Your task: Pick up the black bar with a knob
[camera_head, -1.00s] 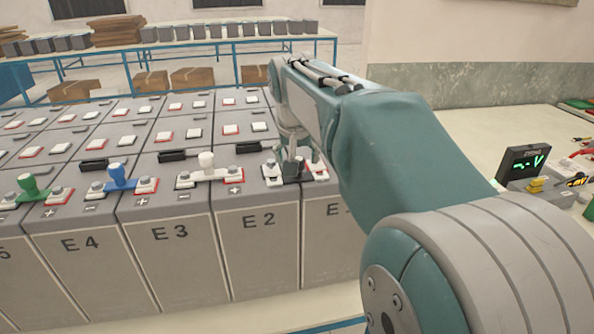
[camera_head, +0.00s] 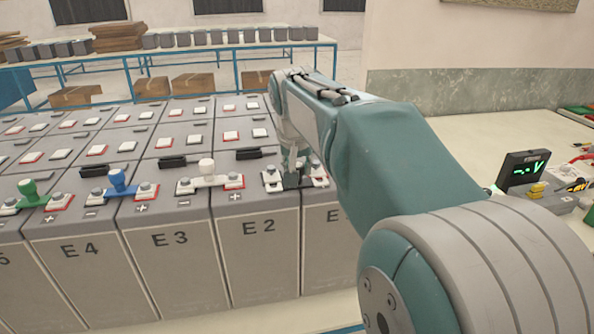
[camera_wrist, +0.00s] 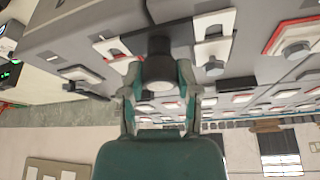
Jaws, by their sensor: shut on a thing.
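The black bar with a knob (camera_head: 297,182) is at the front row of batteries, between E2 and the battery to its right. My gripper (camera_head: 293,162) comes down on it from above and partly hides it. In the wrist view my gripper (camera_wrist: 158,88) has its two fingers on either side of the round black knob (camera_wrist: 158,64) and is shut on it. I cannot tell whether the bar still touches the battery terminals.
A bar with a white knob (camera_head: 206,167), one with a blue knob (camera_head: 117,180) and one with a green knob (camera_head: 28,190) stand to the left on the same row. A meter (camera_head: 524,172) sits on the right-hand table. My arm hides the batteries right of E2.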

